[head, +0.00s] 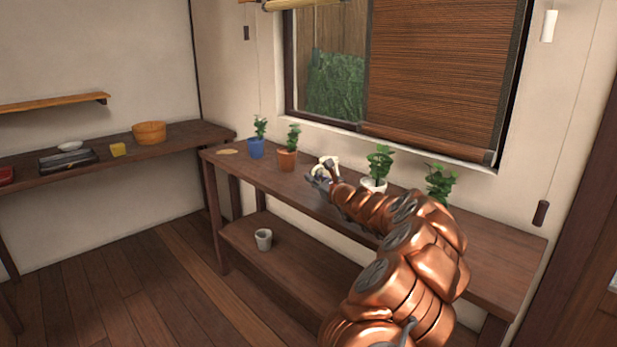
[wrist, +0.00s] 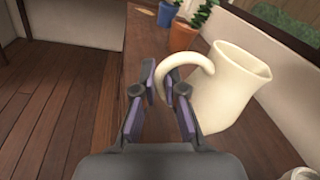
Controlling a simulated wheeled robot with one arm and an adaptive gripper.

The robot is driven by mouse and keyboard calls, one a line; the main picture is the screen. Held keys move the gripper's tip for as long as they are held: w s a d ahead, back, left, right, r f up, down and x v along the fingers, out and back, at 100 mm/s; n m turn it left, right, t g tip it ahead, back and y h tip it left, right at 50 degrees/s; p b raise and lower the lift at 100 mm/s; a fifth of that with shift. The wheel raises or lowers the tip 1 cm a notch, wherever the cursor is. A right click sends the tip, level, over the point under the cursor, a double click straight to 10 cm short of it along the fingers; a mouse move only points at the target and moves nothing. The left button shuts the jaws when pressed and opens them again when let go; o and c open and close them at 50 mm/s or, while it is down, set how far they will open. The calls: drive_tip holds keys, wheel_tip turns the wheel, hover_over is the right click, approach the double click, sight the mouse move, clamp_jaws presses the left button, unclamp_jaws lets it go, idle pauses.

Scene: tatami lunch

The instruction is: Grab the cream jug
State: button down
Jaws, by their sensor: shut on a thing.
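The cream jug (wrist: 230,90) is large in the wrist view, right of centre. Its curved handle (wrist: 188,58) faces my gripper (wrist: 164,88). My gripper's two fingers are shut on the handle, one on each side of it. The jug looks slightly tilted in this view, and I cannot tell whether its base touches the table. In the head view the jug (head: 329,162) is small and partly hidden behind my gripper (head: 322,180), over the long table under the window.
A blue pot (head: 256,148) and a terracotta pot (head: 287,160) with plants stand left of the jug. A white plant pot (head: 374,185) stands close on its right, with another plant (head: 440,182) beyond. A grey cup (head: 263,239) sits on the lower shelf. The floor at left is clear.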

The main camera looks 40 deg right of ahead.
drive_tip(key=s+a, duration=0.1)
drive_tip(key=s, duration=0.6)
drive_tip(key=shift+s+a+r, duration=0.25)
drive_tip(key=shift+a+r, duration=0.1)
idle(3.0)
